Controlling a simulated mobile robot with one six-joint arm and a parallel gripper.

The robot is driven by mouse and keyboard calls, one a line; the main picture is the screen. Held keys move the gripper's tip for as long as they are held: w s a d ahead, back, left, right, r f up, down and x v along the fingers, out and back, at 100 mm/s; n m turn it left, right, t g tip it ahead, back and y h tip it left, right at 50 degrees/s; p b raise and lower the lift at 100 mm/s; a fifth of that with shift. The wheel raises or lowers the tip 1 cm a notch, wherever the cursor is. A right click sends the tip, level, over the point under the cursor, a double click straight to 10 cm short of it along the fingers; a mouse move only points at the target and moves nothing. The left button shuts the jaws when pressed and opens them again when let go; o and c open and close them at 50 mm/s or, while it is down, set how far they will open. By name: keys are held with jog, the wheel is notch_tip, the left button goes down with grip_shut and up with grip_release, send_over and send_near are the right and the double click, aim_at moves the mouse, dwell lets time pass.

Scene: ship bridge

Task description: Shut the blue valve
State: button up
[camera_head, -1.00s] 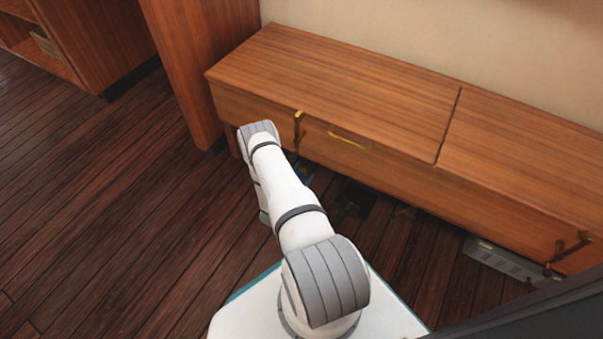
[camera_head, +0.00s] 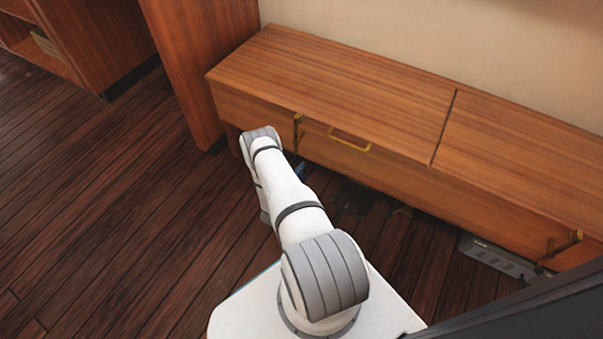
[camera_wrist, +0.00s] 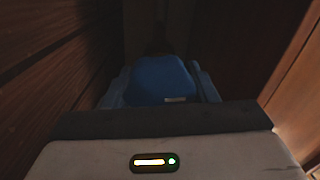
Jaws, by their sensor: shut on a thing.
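The blue valve (camera_wrist: 163,80) shows in the wrist view as a rounded blue handle in a dark, narrow space. My gripper (camera_wrist: 162,88) is shut on it, with one finger along each side of the handle. The valve's stem and whatever it is mounted on are hidden or too dark to make out. In the head view the valve is not clearly visible, as my arm reaches down under the front of the wooden bench and hides the gripper.
The wooden bench (camera_head: 340,85) with brass latches and a brass handle (camera_head: 349,140) runs along the wall. A wooden cabinet side (camera_head: 190,60) stands left of my arm. A grey box (camera_head: 495,258) lies under the bench at right. The floor at left is clear.

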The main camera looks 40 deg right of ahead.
jog(key=shift+m, duration=1)
jog(key=o, duration=0.9)
jog(key=shift+p, duration=0.3)
jog(key=p+v, duration=0.2)
jog(key=v, duration=0.5)
jog(key=shift+s+a+f, duration=0.1)
jog(key=shift+s+a, duration=0.05)
jog(key=shift+a, duration=0.25)
jog(key=shift+p, duration=0.3)
